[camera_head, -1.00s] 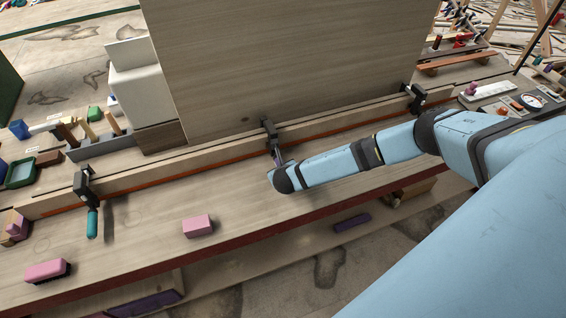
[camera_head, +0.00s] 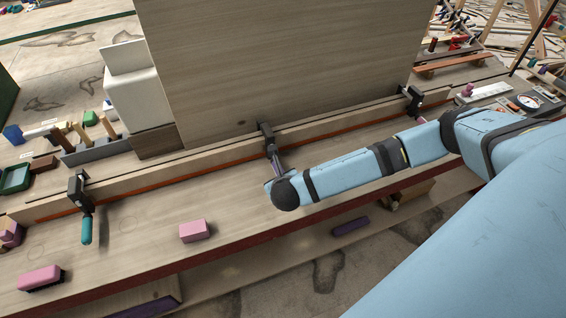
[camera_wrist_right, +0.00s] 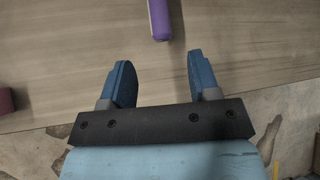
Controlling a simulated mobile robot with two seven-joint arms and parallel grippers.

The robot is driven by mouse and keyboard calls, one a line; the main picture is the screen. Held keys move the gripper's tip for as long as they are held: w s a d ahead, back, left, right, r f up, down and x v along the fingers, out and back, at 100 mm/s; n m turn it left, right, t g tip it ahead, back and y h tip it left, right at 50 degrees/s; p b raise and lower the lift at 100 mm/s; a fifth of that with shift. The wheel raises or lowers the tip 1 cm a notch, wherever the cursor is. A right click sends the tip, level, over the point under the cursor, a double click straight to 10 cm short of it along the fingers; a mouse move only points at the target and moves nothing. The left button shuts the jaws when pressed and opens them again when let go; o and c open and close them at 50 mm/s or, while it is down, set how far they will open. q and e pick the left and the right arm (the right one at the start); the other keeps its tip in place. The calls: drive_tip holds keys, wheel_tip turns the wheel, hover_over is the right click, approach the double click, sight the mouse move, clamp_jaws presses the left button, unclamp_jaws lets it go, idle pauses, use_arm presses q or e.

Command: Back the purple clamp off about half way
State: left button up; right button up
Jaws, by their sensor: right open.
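The purple clamp (camera_head: 267,138) is the middle black clamp on the long wooden strip at the foot of the upright panel. Its purple handle (camera_head: 279,163) points toward the bench front, just beyond my right wrist. In the right wrist view the handle's end (camera_wrist_right: 160,18) shows at the top, centred ahead of the gap between my fingers. My right gripper (camera_wrist_right: 160,76) is open and empty, with the handle beyond its fingertips and not between them. In the head view my own wrist mostly hides this gripper. My left gripper is not in view.
A clamp with a teal handle (camera_head: 86,228) is at the left and another black clamp (camera_head: 414,102) at the right. A pink block (camera_head: 195,230) and a pink brush (camera_head: 40,278) lie on the bench. The bench surface between clamps and front edge is mostly clear.

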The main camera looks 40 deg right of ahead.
drive_tip(key=shift+s+a+r, duration=0.25)
drive_tip(key=shift+s+r, duration=0.2)
drive_tip(key=s, duration=0.2)
drive_tip(key=s+a+p, duration=0.1)
drive_tip(key=s, duration=0.1)
drive_tip(key=shift+s, duration=0.15)
idle(0.4)
